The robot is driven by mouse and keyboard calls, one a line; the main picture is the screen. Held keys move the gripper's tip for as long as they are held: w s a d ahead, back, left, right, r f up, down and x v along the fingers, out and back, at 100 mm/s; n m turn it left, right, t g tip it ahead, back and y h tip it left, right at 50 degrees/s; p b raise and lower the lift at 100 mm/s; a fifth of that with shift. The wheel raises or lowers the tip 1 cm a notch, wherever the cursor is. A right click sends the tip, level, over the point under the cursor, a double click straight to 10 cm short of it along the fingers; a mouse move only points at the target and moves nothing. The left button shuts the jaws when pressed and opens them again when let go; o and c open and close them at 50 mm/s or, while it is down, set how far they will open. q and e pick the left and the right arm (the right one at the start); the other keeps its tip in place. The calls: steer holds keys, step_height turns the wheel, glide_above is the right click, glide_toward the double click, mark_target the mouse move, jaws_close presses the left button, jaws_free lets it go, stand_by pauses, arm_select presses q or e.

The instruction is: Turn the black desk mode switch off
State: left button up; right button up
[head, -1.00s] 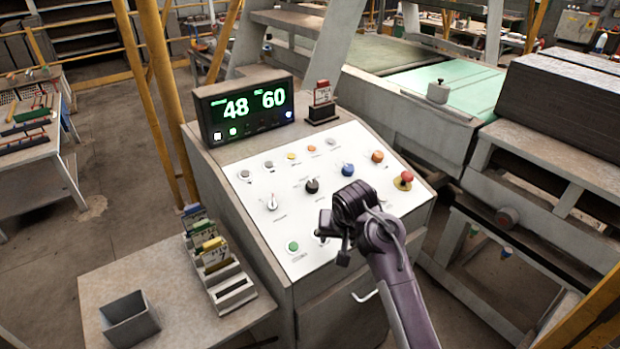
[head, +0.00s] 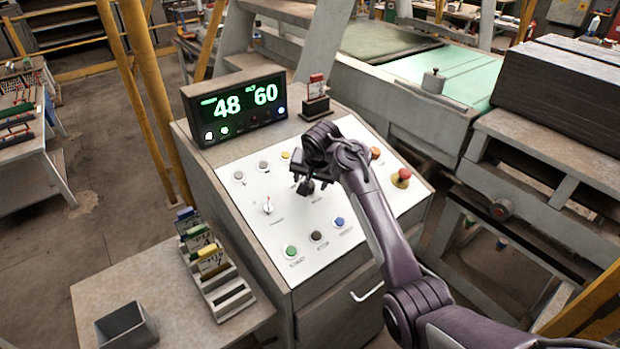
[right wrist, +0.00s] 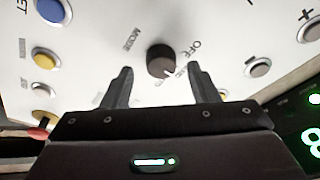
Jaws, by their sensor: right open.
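The black mode switch (right wrist: 161,60) is a round dark knob on the white sloping panel, beside the printed words MODE and OFF. Its white mark points down and right in the right wrist view, below the OFF print. The switch also shows in the head view (head: 306,188), partly hidden by my right gripper (head: 299,178). In the right wrist view my right gripper (right wrist: 159,80) is open, its two fingers on either side of the switch with gaps to both. I cannot tell whether the fingertips are level with the knob. My left gripper is not in view.
A red mushroom button (head: 401,176) stands on the panel's right side. A white pointer knob (head: 268,207) and green (head: 291,250), black and blue buttons sit nearby. A lit display (head: 235,108) stands behind the panel. A card rack (head: 228,292) and a grey bin (head: 127,328) are at left.

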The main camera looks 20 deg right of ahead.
steer(key=shift+w+x, duration=0.2)
steer(key=shift+x, duration=0.8)
steer(key=shift+s, duration=0.1)
steer(key=c, duration=0.9)
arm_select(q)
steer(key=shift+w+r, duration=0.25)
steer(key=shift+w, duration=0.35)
arm_select(e)
steer(key=shift+c, duration=0.2)
